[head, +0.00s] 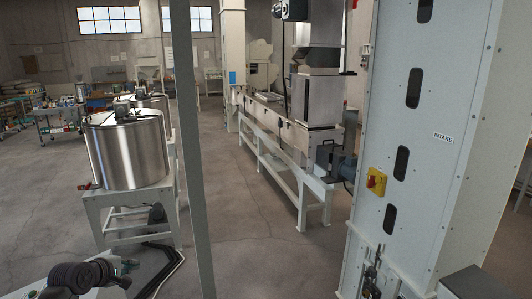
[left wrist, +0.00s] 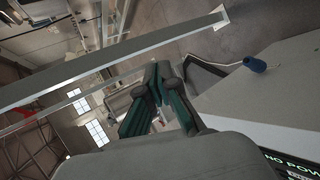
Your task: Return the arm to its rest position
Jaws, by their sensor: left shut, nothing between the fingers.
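My left arm shows at the bottom left of the head view, with its dark gripper (head: 126,266) low in front of the tank stand. In the left wrist view the two dark fingers with green sides (left wrist: 159,88) come together at their tips. They are shut and hold nothing. My right gripper is in neither view.
A steel tank (head: 128,152) on a white stand (head: 108,203) is at the left. A grey post (head: 188,130) stands mid-view; a tall white cabinet marked INTAKE (head: 425,165) with a red-yellow switch (head: 376,182) is at the right. Concrete floor (head: 245,235) is open between them.

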